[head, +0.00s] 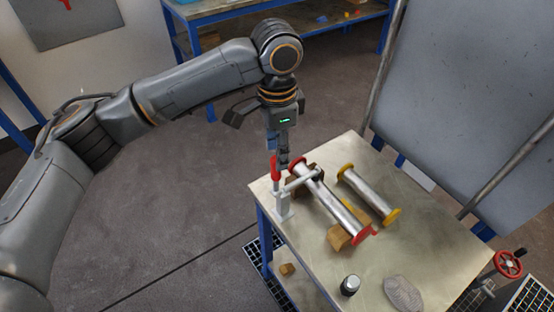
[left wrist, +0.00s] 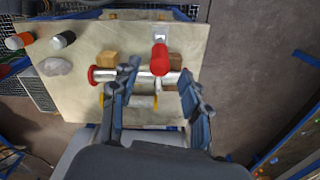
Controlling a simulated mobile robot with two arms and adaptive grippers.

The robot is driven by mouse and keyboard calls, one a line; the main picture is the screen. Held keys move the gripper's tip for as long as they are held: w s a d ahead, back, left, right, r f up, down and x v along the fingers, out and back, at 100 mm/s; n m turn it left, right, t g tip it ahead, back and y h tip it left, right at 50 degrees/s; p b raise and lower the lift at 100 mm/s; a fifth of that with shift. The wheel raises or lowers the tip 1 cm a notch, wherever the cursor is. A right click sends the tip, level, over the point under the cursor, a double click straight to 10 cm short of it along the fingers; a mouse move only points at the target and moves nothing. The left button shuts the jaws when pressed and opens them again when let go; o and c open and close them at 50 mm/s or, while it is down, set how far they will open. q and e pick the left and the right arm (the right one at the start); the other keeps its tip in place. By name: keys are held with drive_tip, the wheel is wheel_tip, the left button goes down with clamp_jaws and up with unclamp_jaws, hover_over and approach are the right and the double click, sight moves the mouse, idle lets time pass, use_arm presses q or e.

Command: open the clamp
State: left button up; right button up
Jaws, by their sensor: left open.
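The clamp (head: 284,206) is grey with a red handle (head: 275,169) and stands at the table's left corner. Its handle points up and its grey arm (head: 300,181) reaches over the end of a silver vessel with red flanges (head: 335,201). The vessel lies on wooden blocks. My left gripper (head: 284,157) points down beside the handle's top. In the left wrist view my open fingers (left wrist: 160,69) stand either side of the red handle (left wrist: 160,58), apart from it. My right gripper is not in view.
A silver vessel with yellow flanges (head: 368,194) lies right of the red-flanged one. A dark, white-topped canister (head: 350,285) and a grey lump (head: 403,294) are near the table's front. A red valve wheel (head: 508,264) stands at right, and a grey panel (head: 470,90) rises behind.

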sight(277, 175)
use_arm(q)
wheel_tip(277, 175, down, 4)
drive_tip(key=shift+s+r, duration=0.1)
drive_tip(key=shift+f+p, duration=0.3)
drive_tip(key=shift+f, duration=0.3)
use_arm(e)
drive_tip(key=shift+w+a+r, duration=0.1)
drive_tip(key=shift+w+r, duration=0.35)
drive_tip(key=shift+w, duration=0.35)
use_arm(q)
clamp_jaws()
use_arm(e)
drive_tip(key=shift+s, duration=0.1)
